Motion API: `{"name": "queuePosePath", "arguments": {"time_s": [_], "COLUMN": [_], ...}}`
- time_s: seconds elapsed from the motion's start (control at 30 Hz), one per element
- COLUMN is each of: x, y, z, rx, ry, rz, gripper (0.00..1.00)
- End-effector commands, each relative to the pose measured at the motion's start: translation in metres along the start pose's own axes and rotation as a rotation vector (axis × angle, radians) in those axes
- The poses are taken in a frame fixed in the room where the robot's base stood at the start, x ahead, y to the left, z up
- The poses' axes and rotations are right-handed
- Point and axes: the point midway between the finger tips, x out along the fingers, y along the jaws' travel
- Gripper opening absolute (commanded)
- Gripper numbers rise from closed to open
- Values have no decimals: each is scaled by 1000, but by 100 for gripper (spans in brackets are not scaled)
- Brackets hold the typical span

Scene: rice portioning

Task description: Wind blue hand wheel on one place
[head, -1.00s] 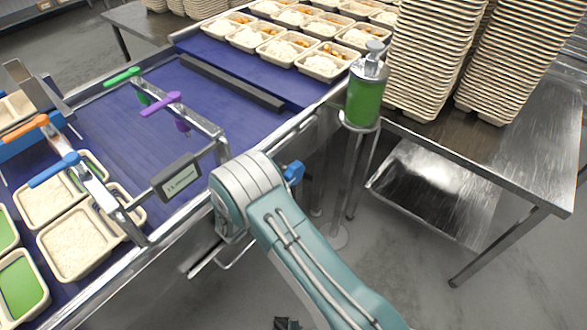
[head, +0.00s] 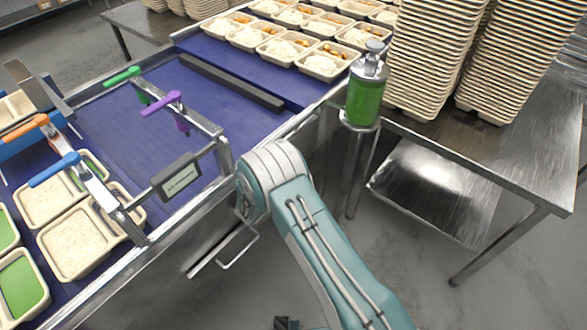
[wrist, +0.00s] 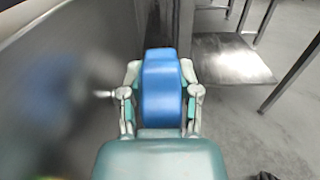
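In the wrist view the blue hand wheel (wrist: 162,95) is seen edge-on. My gripper (wrist: 161,72) has one finger on each side of it, and both fingertips appear to press against the wheel. A thin pale rod shows beside the left finger, toward the conveyor's side wall. In the head view my arm reaches to the conveyor's near side, and its wrist end hides the wheel and the fingers.
The conveyor's metal side wall (wrist: 45,100) stands close on the left in the wrist view. A green-filled dispenser (head: 366,97) stands right of my arm. A steel table (head: 520,160) bears stacked trays (head: 430,55). Grey floor lies between.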

Motion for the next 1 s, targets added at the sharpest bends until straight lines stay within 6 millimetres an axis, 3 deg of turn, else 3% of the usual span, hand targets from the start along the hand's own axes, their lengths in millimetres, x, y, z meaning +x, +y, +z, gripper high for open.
{"name": "queuePosePath", "arguments": {"time_s": [0.2,0.63,1.0], "x": [2,9,9], "y": [2,2,3], "z": [2,1,0], "rx": [2,3,3], "ry": [44,368,409], "rz": [3,4,7], "gripper": [0,0,0]}}
